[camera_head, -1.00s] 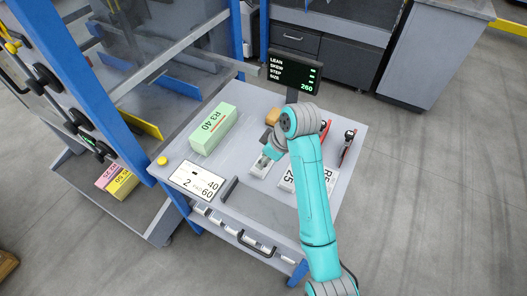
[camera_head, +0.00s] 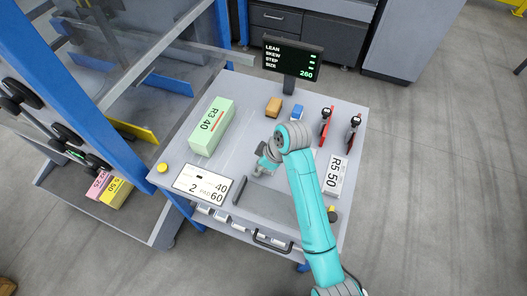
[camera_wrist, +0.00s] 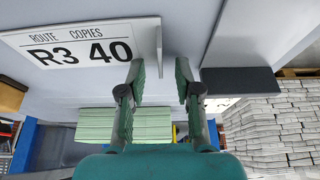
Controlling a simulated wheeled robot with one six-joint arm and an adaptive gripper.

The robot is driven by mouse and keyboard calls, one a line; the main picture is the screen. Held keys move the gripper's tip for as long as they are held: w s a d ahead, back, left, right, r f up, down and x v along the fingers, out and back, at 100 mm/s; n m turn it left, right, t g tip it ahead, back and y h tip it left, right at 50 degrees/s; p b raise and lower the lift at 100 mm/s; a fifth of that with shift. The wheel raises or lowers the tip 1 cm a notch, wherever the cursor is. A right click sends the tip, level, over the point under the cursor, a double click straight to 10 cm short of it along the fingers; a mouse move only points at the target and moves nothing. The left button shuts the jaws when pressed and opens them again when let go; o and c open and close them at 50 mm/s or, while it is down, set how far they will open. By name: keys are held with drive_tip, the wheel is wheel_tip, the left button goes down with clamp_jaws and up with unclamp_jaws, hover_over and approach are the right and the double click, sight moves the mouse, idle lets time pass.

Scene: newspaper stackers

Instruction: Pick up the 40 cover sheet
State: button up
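A white card printed "ROUTE COPIES R3 40" (camera_wrist: 85,45) fills the upper left of the wrist view. Its right end reaches a thin upright grey plate, near the tip of my left finger. My gripper (camera_wrist: 160,78) is open, with two apart fingers and nothing between them. It also shows in the head view (camera_head: 263,166), low over the middle of the table; its fingertips are hard to make out there. I cannot make out this white card in the head view. A green bundle marked "R3 40" (camera_head: 212,128) lies left of my gripper; green stacked sheets (camera_wrist: 125,122) show in the wrist view.
A white "R5 50" sheet (camera_head: 336,176) lies right of my arm. A display card (camera_head: 203,186) and dark bar (camera_head: 239,190) are near the front.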

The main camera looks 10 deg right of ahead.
drive_tip(key=shift+f, duration=0.1)
clamp_jaws()
